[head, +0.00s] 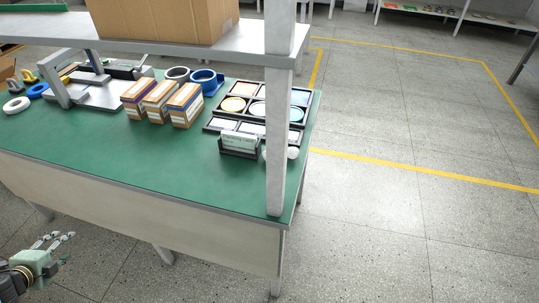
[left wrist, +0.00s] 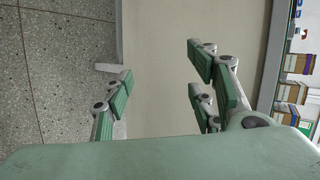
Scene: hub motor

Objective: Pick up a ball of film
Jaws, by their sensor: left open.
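No ball of film can be identified for certain. A small white round thing (head: 292,152) sits at the right end of the green workbench (head: 150,165), partly behind the post. Rolls also lie on the bench: a white ring (head: 17,105), a blue ring (head: 38,90), a dark-rimmed ring (head: 178,73) and a larger blue ring (head: 207,80). My left gripper (head: 54,239) is low in front of the bench, below its top and away from these things. In the left wrist view its fingers (left wrist: 160,85) are apart with nothing between them. My right gripper does not show.
A grey post (head: 277,150) rises at the bench's front right corner and carries a shelf with a cardboard box (head: 165,18). Small boxes (head: 158,102), a black compartment tray (head: 236,113) and a metal fixture (head: 95,88) stand on the bench. Open floor lies to the right.

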